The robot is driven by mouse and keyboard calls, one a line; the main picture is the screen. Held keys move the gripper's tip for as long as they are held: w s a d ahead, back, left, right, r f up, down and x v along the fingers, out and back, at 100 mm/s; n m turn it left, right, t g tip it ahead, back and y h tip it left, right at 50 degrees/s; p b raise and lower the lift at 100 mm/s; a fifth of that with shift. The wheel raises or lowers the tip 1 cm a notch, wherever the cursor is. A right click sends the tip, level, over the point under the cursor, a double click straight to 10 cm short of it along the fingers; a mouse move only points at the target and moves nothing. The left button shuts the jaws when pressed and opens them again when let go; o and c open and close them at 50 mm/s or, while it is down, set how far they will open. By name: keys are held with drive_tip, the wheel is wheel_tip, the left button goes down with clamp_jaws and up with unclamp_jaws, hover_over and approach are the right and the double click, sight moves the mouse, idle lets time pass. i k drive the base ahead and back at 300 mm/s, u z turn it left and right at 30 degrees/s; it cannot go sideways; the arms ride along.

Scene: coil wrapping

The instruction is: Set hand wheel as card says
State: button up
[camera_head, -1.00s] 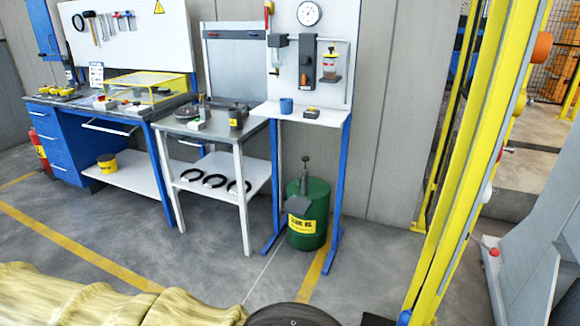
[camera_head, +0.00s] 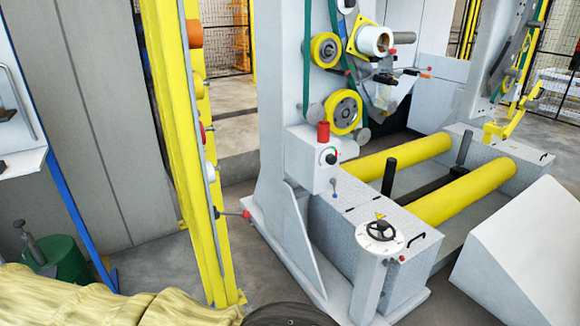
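A black hand wheel (camera_head: 381,231) sits on top of a white pedestal (camera_head: 370,285) at the lower middle right. A pale round dial plate lies under the wheel, with a small yellow mark behind it; its markings are too small to read. A small lever with a red knob (camera_head: 402,258) is at the pedestal's right side. I cannot make out the card in the current view. My gripper is not clearly visible; a dark rounded shape shows at the bottom edge.
The wrapping machine has yellow rollers (camera_head: 465,192), a control box (camera_head: 318,158) and yellow pulleys. A yellow post (camera_head: 185,150) stands left of it. A white sloped panel (camera_head: 525,260) stands right of the pedestal. Yellow ribbed material (camera_head: 110,295) fills the lower left.

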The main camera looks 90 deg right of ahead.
sight(382, 226)
drive_tip(key=z, duration=3.5)
drive_tip(key=k, duration=0.5)
drive_tip(key=u, duration=0.4)
drive_tip(key=i, duration=1.05)
drive_tip(key=u, duration=0.55)
